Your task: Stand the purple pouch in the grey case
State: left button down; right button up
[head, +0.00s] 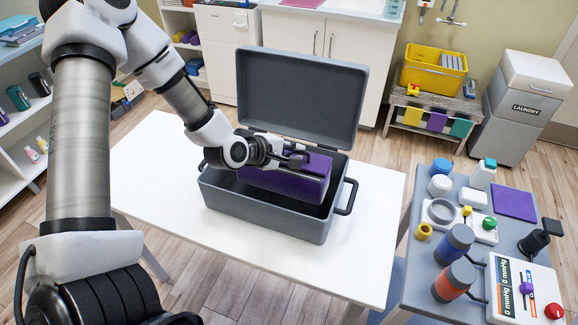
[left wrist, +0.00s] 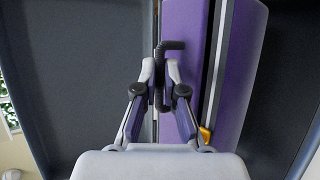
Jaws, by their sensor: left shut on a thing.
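The grey case (head: 262,213) stands open on the white table, its lid (head: 300,95) raised at the back. The purple pouch (head: 290,187) is at the case's opening, lengthwise from left to right, with dark interior showing in front of it. I cannot tell whether it touches the case floor. My left gripper (head: 298,158) reaches in from the left and is shut at the pouch's top. In the left wrist view the fingers (left wrist: 160,72) close on a black loop (left wrist: 166,48) on the purple pouch (left wrist: 182,25). My right gripper is out of view.
The white table (head: 150,165) is clear around the case. A grey-blue trolley (head: 408,262) at the right carries bottles, jars and a gauge board. A yellow bin (head: 425,68) sits on a bench behind. Shelves (head: 25,175) stand at the left.

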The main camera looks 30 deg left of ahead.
aim_at(302, 185)
pick_arm(q)
notch_tip(302, 185, down, 4)
jog(key=shift+f, duration=0.2)
jog(key=shift+w+f, duration=0.1)
jog(key=shift+f, duration=0.25)
jog(key=c, duration=1.3)
grip_release()
jog(key=shift+o, duration=0.2)
